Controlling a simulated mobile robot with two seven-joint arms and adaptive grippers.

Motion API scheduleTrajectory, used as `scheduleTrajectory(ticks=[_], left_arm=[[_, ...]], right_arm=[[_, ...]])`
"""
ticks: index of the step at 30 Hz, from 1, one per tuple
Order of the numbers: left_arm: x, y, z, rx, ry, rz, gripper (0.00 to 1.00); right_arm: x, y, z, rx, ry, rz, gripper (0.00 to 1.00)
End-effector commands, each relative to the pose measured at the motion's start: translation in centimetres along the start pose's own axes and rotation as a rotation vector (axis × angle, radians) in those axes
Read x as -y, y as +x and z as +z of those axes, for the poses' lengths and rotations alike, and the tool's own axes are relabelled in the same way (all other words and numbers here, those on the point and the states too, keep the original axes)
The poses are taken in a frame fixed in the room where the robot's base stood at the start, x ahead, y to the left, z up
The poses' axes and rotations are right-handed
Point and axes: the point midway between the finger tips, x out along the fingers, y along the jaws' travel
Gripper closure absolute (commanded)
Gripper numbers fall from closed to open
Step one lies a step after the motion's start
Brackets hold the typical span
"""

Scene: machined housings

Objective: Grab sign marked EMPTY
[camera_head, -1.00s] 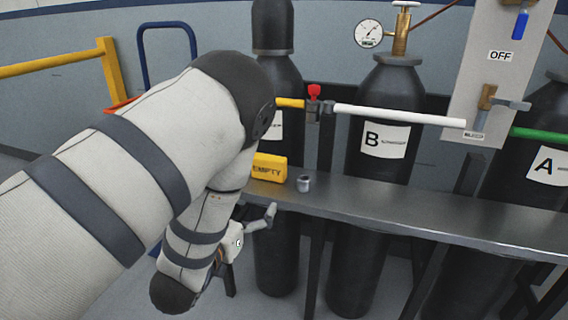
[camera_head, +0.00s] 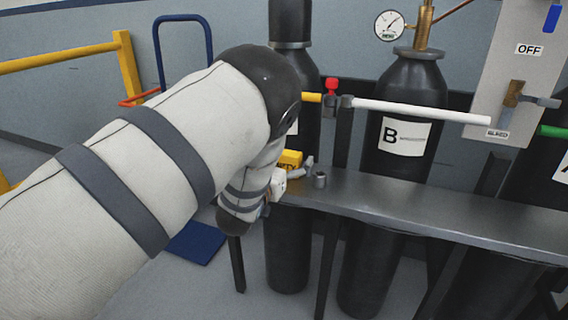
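The yellow sign (camera_head: 291,158) sits at the left end of the dark metal shelf. In the camera_head view only its top and a bit of its lettered face show; my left gripper covers the rest. My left arm comes in from the left, and my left gripper (camera_head: 291,175) is right at the front of the sign. One grey finger points right across the sign's face. The other finger is hidden, so I cannot tell whether it touches or grips the sign. My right gripper is not in view.
A small grey metal cylinder (camera_head: 320,180) stands on the shelf (camera_head: 430,207) just right of my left gripper. Dark gas bottle B (camera_head: 404,110) stands behind the shelf. A white pipe (camera_head: 420,111) and a red-handled valve (camera_head: 331,86) are above.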

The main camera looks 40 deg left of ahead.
Motion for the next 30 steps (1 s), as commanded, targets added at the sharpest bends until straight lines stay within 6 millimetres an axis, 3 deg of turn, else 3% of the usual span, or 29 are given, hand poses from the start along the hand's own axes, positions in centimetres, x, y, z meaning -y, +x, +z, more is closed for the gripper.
scheduleTrajectory(ticks=[2, 3, 9, 10, 18, 22, 26, 30], left_arm=[[0.0, 0.0, 0.0, 0.0, 0.0, 0.0, 0.06], [0.0, 0.0, 0.0, 0.0, 0.0, 0.0, 0.1], [0.0, -0.1, 0.0, 0.0, 0.0, 0.0, 0.56], [0.0, -0.1, 0.0, 0.0, 0.0, 0.0, 0.59], [0.0, -0.1, -0.1, -0.001, 0.0, 0.0, 0.59], [0.0, 0.0, -1.2, -0.003, -0.001, 0.0, 0.59], [-0.1, -0.2, -4.1, -0.007, -0.002, 0.0, 0.59], [-1.9, -2.9, -8.1, -0.011, -0.003, 0.001, 0.59]], right_arm=[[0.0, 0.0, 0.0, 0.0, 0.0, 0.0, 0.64], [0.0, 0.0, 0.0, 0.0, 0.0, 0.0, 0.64], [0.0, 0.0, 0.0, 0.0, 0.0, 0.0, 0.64], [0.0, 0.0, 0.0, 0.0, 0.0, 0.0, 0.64], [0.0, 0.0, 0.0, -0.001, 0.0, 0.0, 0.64], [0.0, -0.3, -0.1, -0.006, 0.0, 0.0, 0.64], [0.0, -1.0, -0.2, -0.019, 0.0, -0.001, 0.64], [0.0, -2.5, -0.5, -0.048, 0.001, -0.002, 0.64]])
